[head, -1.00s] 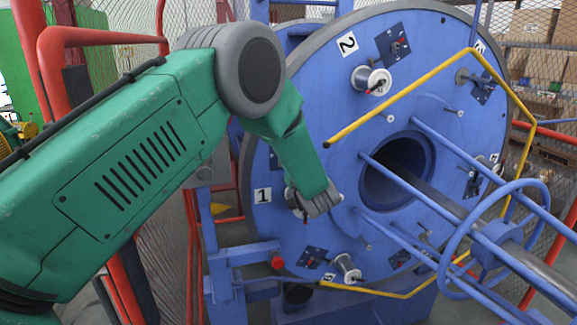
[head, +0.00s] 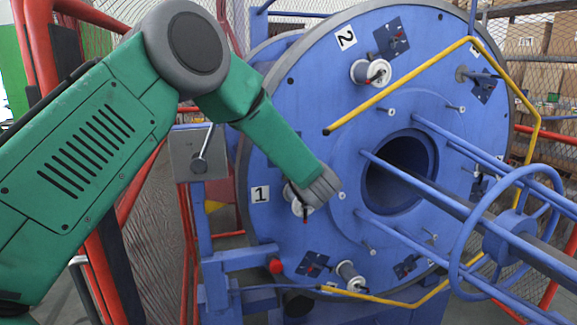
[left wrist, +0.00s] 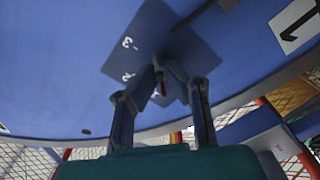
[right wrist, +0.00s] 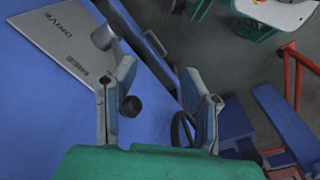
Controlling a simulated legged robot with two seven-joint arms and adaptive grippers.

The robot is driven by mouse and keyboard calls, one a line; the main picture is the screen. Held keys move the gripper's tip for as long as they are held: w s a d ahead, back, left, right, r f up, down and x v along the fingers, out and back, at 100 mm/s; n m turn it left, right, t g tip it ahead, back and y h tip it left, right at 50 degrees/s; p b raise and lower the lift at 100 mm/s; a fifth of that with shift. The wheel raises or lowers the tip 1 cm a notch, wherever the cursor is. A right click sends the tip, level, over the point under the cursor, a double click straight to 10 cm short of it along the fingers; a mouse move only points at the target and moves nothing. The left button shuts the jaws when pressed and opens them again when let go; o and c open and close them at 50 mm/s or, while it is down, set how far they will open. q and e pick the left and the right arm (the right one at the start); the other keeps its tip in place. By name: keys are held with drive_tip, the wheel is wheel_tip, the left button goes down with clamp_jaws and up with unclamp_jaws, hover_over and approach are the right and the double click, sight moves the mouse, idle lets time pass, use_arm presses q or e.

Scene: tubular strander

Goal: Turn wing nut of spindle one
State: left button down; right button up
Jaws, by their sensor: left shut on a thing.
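The big blue disc (head: 300,120) carries several spindles. Spindle one is beside the white label "1" (head: 261,194); its spool (head: 296,203) is mostly hidden behind my left gripper (head: 313,197). A small red part (head: 306,217) shows just below the gripper. In the left wrist view, the left gripper (left wrist: 160,74) has its fingertips close together at a small dark-red wing nut (left wrist: 163,88), in front of a dark blue plate (left wrist: 175,55) marked with digits. The nut is partly covered by the fingers. My right gripper (right wrist: 160,80) has its fingers wide apart, with nothing held between them.
Spindle two's spool (head: 370,73) is above and a lower spool (head: 350,275) is below. A yellow bent bar (head: 400,84) crosses the disc's front. Blue rods and a blue ring (head: 466,235) stand at right. A grey plate marked "DRIVE" (right wrist: 62,38) shows near the right gripper.

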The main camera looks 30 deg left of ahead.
use_arm(q)
drive_tip(key=shift+s+f+n+b, duration=0.1)
drive_tip(key=shift+f+n+b, duration=0.1)
drive_tip(key=shift+n+b, duration=1.75)
drive_tip(key=shift+s+f+n+b, duration=0.1)
drive_tip(key=shift+f+n+b, duration=0.05)
drive_tip(key=shift+n+b, duration=1.8)
drive_tip(key=c, duration=1.7)
unclamp_jaws()
drive_tip(key=shift+s+r, duration=0.1)
drive_tip(key=shift+r, duration=0.05)
drive_tip(key=shift+a, duration=0.1)
drive_tip(key=v, duration=1.2)
